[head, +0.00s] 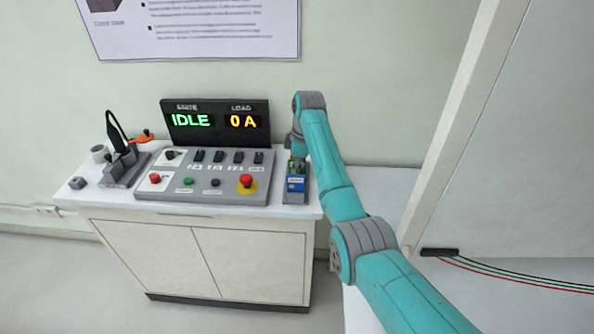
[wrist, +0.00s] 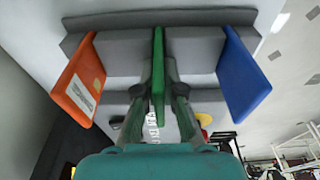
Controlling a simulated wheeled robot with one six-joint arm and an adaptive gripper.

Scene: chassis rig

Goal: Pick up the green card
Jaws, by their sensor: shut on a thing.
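The green card (wrist: 158,62) stands in the middle of the wrist view, edge-on, between an orange card (wrist: 80,80) on the left and a blue card (wrist: 241,75) on the right. My gripper (wrist: 158,88) is shut on the green card, one finger on each side. The cards are at a grey card holder (wrist: 115,50); I cannot tell how deep the green card sits in it. In the head view, my gripper (head: 298,157) points down over the holder (head: 294,199) at the bench's right end. The blue card (head: 296,184) shows there; the green card is mostly hidden.
A grey control panel (head: 205,190) with switches and a red knob (head: 247,181) stands close left of the holder. A display (head: 215,122) rises behind it. A black tool in a stand (head: 123,165) is at the bench's left. A post (head: 455,130) stands on the right.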

